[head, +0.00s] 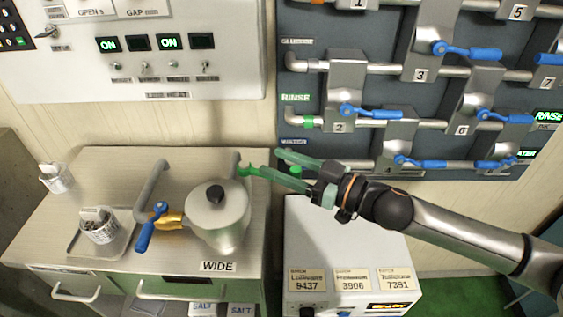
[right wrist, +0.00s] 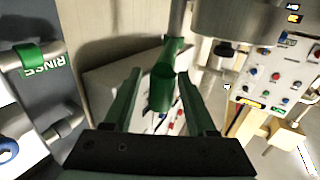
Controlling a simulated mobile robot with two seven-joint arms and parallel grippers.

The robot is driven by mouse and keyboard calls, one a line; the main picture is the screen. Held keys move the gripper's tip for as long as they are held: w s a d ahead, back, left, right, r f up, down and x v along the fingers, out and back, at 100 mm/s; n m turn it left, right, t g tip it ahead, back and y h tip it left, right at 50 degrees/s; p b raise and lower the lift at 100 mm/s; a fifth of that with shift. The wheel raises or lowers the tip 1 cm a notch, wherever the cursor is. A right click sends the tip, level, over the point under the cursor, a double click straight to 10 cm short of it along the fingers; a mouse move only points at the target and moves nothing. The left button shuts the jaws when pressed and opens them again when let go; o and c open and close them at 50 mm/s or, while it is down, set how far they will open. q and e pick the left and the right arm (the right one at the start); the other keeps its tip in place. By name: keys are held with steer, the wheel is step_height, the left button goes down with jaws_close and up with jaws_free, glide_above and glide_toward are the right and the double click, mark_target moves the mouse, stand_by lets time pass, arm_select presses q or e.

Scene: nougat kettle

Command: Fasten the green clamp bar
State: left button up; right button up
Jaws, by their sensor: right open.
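The green clamp bar (head: 245,171) is at the upper end of a grey post beside the lidded kettle (head: 219,208). In the right wrist view the bar (right wrist: 163,90) reaches down from the post into the space between my fingers. My right gripper (head: 263,163) comes in from the right, with two green fingers spread apart. It also shows in the right wrist view (right wrist: 160,76), with a finger on either side of the bar and gaps visible. It is open and not closed on the bar. I cannot tell whether the bar's latch is engaged. My left gripper is not in view.
The steel worktop (head: 105,175) carries a grey bent pipe (head: 152,190), a blue-handled tap (head: 146,232) and a tray (head: 80,246) with a small container. A pipe panel with blue valves (head: 470,50) stands behind my right arm. A white box (head: 335,245) stands below it.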

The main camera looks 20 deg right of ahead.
jaws_close()
stand_by(0.3)
stand_by(1.1)
